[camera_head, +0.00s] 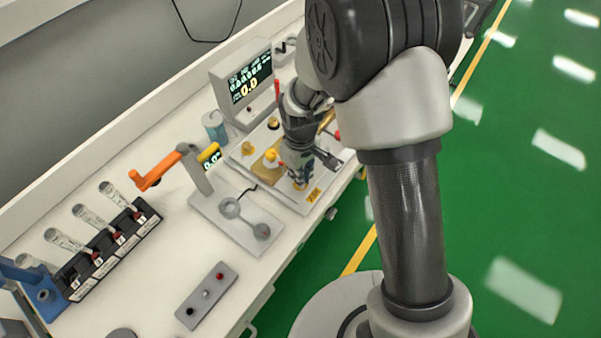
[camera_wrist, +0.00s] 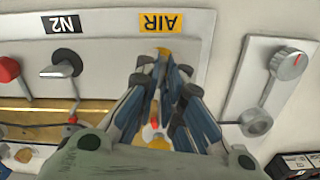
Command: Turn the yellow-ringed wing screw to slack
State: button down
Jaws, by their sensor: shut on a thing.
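The yellow-ringed wing screw sits by the upside-down AIR label (camera_wrist: 161,22) on the pale panel. Only a bit of its yellow ring (camera_wrist: 163,51) shows in the wrist view, at the fingertips; the wings are hidden by the fingers, so I cannot tell their angle. My gripper (camera_wrist: 161,66) is shut on the wing screw, with the blue-grey fingers coming together over it. In the head view my gripper (camera_head: 298,178) points down onto the front of the panel, close to the yellow label (camera_head: 314,195).
A black N2 knob (camera_wrist: 66,62) and a red knob (camera_wrist: 8,69) are left of my fingers in the wrist view; a grey dial plate (camera_wrist: 290,64) is right. In the head view a display (camera_head: 242,84) stands behind, with an orange lever (camera_head: 158,169) and tube rack (camera_head: 115,242) left.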

jog(key=shift+n, duration=0.4)
jog(key=c, duration=1.7)
grip_release()
notch_tip(320, 180, up, 12)
